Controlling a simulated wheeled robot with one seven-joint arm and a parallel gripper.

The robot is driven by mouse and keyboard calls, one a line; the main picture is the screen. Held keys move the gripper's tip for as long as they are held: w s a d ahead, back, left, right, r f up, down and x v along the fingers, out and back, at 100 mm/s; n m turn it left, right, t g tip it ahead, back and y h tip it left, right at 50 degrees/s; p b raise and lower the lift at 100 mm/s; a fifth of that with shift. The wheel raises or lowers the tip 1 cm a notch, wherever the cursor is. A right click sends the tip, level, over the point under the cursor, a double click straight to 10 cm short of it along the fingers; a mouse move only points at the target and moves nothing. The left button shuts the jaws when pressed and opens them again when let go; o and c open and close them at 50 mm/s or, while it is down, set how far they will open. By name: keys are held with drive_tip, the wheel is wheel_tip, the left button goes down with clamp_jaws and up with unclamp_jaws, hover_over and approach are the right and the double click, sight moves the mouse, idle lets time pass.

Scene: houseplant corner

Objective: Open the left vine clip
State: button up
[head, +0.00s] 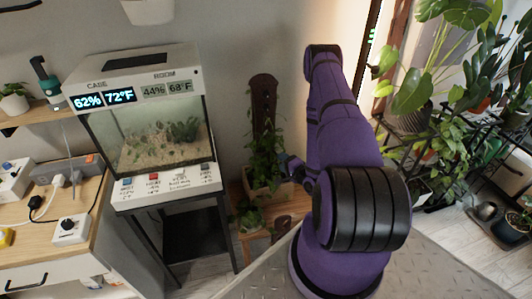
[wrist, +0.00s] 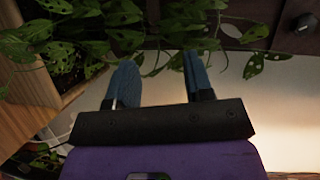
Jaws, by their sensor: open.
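My gripper (wrist: 160,64) is open and empty in the wrist view, its two blue fingers apart just below hanging vine leaves. In the head view my gripper (head: 287,160) is small and partly hidden by my purple arm, beside the vine plant (head: 263,158). The vine's leaves with holes (wrist: 85,35) cross the top of the wrist view. A dark brown board (head: 264,95) stands behind the vine. A small dark fitting (wrist: 301,22) sits at the wrist view's upper right; I cannot tell whether it is a vine clip. No clip can be made out clearly in either view.
A lit terrarium (head: 150,140) on a black stand is left of the vine. The vine stands on a low wooden stand (head: 290,207). A wooden desk (head: 70,240) with plugs is at far left. Crowded plants (head: 410,100) fill a black rack at right.

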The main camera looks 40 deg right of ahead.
drive_tip(key=w+f, duration=0.2)
drive_tip(key=w, duration=0.8)
drive_tip(key=shift+d+m, duration=0.25)
drive_tip(key=shift+m, duration=0.05)
drive_tip(key=shift+s+f, duration=0.1)
clamp_jaws()
